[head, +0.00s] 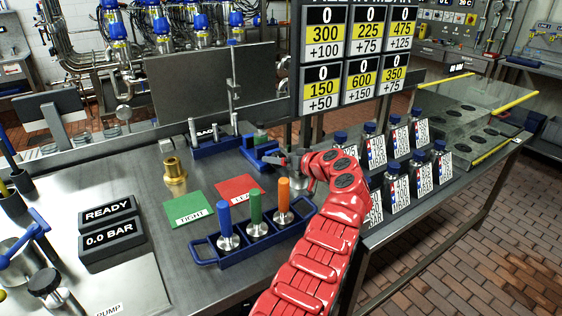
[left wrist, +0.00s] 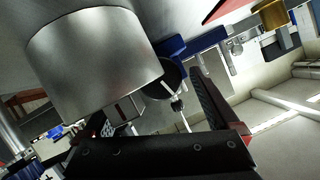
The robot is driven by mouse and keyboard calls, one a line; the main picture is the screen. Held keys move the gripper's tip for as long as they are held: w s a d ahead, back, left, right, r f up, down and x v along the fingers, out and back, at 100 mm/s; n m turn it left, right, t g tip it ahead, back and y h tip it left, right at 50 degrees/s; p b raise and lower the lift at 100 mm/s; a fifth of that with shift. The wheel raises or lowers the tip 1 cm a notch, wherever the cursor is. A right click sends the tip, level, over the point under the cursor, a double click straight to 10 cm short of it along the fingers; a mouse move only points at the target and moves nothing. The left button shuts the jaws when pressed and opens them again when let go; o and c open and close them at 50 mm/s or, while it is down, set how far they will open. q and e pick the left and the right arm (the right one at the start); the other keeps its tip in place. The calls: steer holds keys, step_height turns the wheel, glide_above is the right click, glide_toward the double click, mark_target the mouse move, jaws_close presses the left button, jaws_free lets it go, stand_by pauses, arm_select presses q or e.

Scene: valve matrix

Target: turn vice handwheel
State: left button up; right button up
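The blue vice (head: 262,153) stands on the grey bench beyond the red mat. My left gripper (head: 284,161) is at the right side of the vice, largely hidden behind my red arm in the head view. In the left wrist view the left gripper (left wrist: 160,100) has its fingers apart, with the handwheel seen between them. I cannot tell whether they touch it. My right gripper is out of view.
A big grey metal cylinder (left wrist: 95,60) is close by my left fingers. A blue rack with coloured-handled tools (head: 255,231), a brass part (head: 174,171), a green mat (head: 188,207) and a red mat (head: 237,188) are nearby. Several labelled bottles (head: 398,187) stand right of my arm.

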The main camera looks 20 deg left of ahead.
arm_select(q)
steer(key=shift+s+d+r, duration=0.2)
steer(key=shift+d+r, duration=0.05)
steer(key=shift+d, duration=0.25)
steer(key=v, duration=1.6)
steer(key=shift+s+b, duration=0.2)
steer(key=shift+b, duration=0.15)
steer(key=shift+d, duration=0.1)
